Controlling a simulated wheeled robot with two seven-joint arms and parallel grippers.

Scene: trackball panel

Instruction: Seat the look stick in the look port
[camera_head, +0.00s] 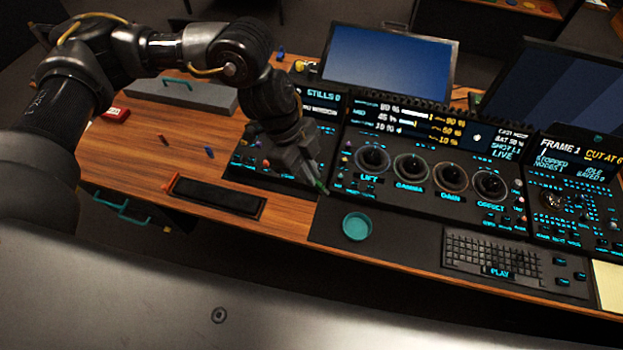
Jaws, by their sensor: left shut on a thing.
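My left gripper (312,176) comes in from the upper left and points down over the right edge of the left panel section (262,163). It is shut on a small green stick (321,187), of which only a bit shows at the fingertips. I cannot read a label on it, so I cannot confirm it is the look stick. A blue stick (209,152) and a red stick (164,140) lie loose on the wooden desk. The look port cannot be made out; part of the left section is behind my gripper. My right gripper is not in view.
A teal round dish (357,226) sits on the dark mat in front of the trackball panel (430,172). A long black tray (217,196), a grey case (185,94) and a keyboard (492,256) occupy the desk. Bare wood (120,150) lies at the left.

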